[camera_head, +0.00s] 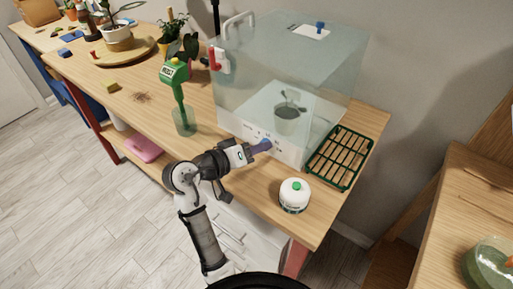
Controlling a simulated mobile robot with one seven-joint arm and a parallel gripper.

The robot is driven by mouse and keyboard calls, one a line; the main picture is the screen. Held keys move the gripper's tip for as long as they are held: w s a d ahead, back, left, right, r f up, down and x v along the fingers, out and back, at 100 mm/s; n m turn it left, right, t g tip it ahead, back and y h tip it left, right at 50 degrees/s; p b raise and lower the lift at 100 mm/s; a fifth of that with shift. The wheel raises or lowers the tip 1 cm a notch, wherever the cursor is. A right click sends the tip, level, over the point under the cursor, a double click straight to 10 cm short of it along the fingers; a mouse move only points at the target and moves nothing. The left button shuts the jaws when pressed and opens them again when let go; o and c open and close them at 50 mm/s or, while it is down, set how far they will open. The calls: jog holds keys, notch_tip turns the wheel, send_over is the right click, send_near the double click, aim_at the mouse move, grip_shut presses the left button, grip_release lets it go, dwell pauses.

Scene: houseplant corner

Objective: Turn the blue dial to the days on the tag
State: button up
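My gripper (256,148) reaches from the lower left to the lower front of a clear glass case (290,75). A blue dial (265,145) shows right at the fingertips, against a white strip (247,130) with small dark marks along the case's bottom front. The fingers seem to be at or around the dial; whether they are closed on it is too small to tell. The dial's pointer and the numbers cannot be read. No tag with days can be made out clearly.
A white jar with a green cap (294,197) stands right of my gripper, near the table's front edge. A green-rimmed slatted tray (340,158) lies beside the case. A small blue knob (320,26) sits on top of the case. A grey pot (286,120) shows through the glass.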

jog(key=shift+o, duration=1.1)
jog(key=shift+s+a, duration=0.1)
jog(key=b+v, duration=0.2)
jog(key=v, duration=1.1)
jog(key=shift+a, duration=0.2)
jog(key=shift+d+r, duration=0.1)
